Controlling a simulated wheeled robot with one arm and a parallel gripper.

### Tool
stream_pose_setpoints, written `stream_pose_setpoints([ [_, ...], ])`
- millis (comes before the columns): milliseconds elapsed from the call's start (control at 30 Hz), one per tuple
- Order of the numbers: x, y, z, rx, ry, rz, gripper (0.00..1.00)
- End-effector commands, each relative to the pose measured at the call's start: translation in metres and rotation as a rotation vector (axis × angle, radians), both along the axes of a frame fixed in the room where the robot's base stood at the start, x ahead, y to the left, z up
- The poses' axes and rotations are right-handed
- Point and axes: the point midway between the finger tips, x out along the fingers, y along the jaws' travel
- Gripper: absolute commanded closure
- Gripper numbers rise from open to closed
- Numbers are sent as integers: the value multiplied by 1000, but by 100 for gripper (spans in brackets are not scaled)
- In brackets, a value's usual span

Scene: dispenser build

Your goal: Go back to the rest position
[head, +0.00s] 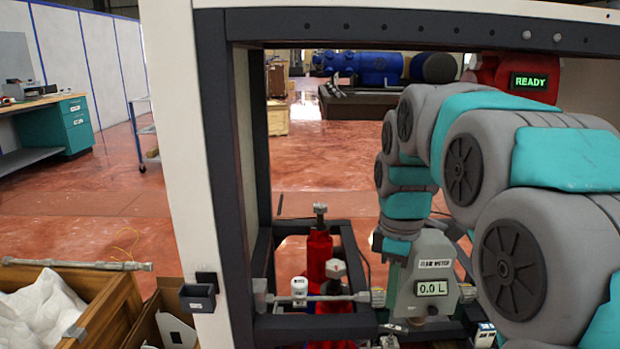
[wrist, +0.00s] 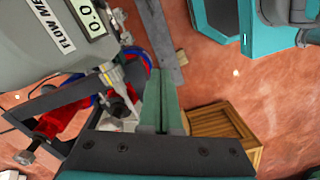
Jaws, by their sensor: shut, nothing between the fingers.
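My gripper (wrist: 161,78) shows in the wrist view with its two greenish fingers pressed together and nothing between them. In the head view my arm reaches in from the right and bends down beside the grey flow meter (head: 434,268), which reads 0.0 L. The fingers are hard to make out there. The flow meter also shows at the upper left of the wrist view (wrist: 45,50), to the left of the fingers, and its label is partly cut off. A gap shows between its body and the fingers.
A dark frame post (head: 224,170) with white panels stands left of my arm. A wooden crate (head: 105,300) is at the lower left. A READY display (head: 530,81) is at the upper right.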

Motion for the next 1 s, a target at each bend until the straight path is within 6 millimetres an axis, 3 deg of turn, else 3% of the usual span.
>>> stream_pose_setpoints([
  [33, -22, 0, -6, -4, 12, -74, 100],
  [400, -160, 0, -68, -57, 73, -698, 100],
  [600, -224, 0, -102, -94, 94, -980, 100],
  [800, -251, 0, -120, -112, 101, -1116, 100],
  [1000, -254, 0, -121, -113, 101, -1133, 100],
])
